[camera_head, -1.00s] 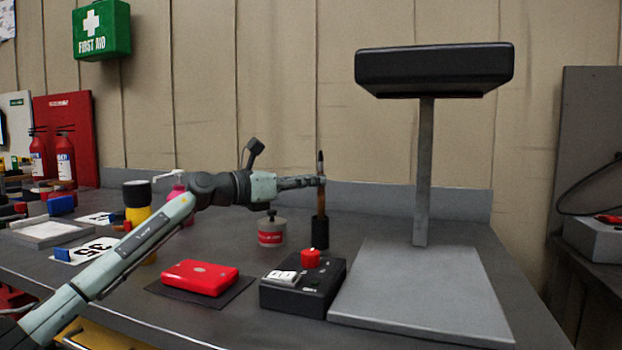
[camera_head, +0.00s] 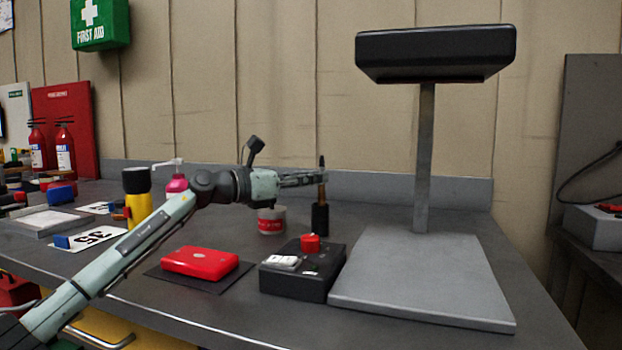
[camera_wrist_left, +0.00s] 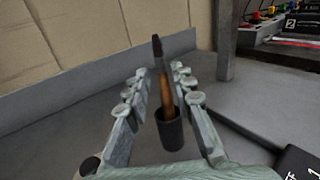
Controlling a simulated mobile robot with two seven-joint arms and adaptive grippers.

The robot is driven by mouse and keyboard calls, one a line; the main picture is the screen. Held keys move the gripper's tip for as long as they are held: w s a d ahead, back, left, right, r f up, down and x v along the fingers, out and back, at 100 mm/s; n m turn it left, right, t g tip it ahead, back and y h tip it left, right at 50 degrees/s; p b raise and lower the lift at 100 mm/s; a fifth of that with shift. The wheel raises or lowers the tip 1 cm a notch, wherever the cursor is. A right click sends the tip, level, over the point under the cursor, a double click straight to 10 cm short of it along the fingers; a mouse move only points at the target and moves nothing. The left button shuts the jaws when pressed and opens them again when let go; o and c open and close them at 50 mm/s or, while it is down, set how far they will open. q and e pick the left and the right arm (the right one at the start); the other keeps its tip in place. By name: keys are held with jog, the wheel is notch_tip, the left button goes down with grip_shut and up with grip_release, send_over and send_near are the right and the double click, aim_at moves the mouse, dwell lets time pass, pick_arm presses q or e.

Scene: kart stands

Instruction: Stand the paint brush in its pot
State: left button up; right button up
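The paint brush (camera_head: 322,185) stands upright in its dark pot (camera_head: 320,219), with its dark tip up and the lower handle hidden inside. In the left wrist view the brush (camera_wrist_left: 166,91) leans slightly in the pot (camera_wrist_left: 169,130). My left gripper (camera_head: 318,179) is at the brush's upper part, above the pot. In the left wrist view its fingers (camera_wrist_left: 160,82) are spread on either side of the brush, with gaps showing. My right gripper is not in view.
A red-labelled tin (camera_head: 270,221) stands left of the pot. In front are a black box with a red button (camera_head: 300,275) and a red case (camera_head: 200,262). The grey stand (camera_head: 425,275) is at the right, and a yellow bottle (camera_head: 138,205) is at the left.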

pick_arm(q)
jog(key=shift+o, duration=0.8)
jog(key=v, duration=1.2)
